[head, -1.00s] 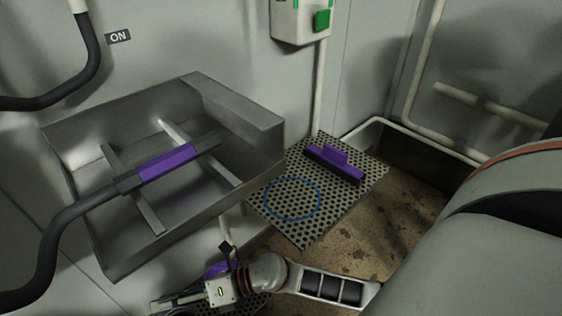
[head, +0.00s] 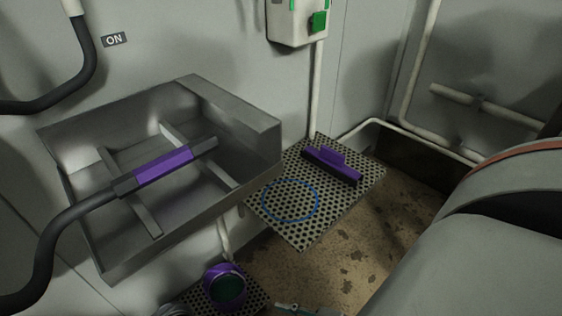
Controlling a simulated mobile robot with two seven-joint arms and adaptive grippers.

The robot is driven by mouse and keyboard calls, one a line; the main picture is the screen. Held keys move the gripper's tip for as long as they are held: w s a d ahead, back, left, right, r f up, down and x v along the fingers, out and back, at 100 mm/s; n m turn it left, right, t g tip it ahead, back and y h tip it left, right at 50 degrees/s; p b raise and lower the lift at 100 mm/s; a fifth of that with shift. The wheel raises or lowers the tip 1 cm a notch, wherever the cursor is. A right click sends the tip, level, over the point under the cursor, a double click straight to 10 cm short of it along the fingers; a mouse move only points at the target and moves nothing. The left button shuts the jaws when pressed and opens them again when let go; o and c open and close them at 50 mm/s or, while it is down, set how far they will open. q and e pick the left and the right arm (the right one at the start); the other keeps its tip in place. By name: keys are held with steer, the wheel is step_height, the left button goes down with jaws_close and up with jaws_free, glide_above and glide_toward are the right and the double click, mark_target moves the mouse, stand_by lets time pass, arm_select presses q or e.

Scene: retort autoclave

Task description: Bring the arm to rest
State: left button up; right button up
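A thin pale sliver (head: 298,308) shows at the bottom edge of the head view. It looks like the tip of my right gripper, but most of it is cut off, so its opening cannot be judged. It is apart from the things around it, and I see nothing held. My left gripper is not in view.
A wall-mounted metal trough (head: 185,262) has a purple-gripped wand (head: 162,166) on a black hose lying across it. A perforated shelf (head: 300,235) bears a blue ring marking and a purple-handled squeegee (head: 332,164). A purple-rimmed round object (head: 224,284) sits on a lower perforated plate.

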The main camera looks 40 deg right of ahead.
arm_select(q)
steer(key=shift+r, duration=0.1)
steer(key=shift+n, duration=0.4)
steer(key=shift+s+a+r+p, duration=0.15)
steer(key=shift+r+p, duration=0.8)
steer(key=shift+p, duration=1.25)
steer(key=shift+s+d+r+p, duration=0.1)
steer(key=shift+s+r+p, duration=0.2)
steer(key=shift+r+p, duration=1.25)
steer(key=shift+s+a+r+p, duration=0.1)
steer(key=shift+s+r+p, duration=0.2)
steer(key=shift+p, duration=2.5)
arm_select(e)
step_height(320, 180, up, 6)
steer(key=s, duration=0.1)
steer(key=shift+m, duration=0.3)
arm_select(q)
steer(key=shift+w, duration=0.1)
arm_select(e)
steer(key=shift+s+d, duration=0.1)
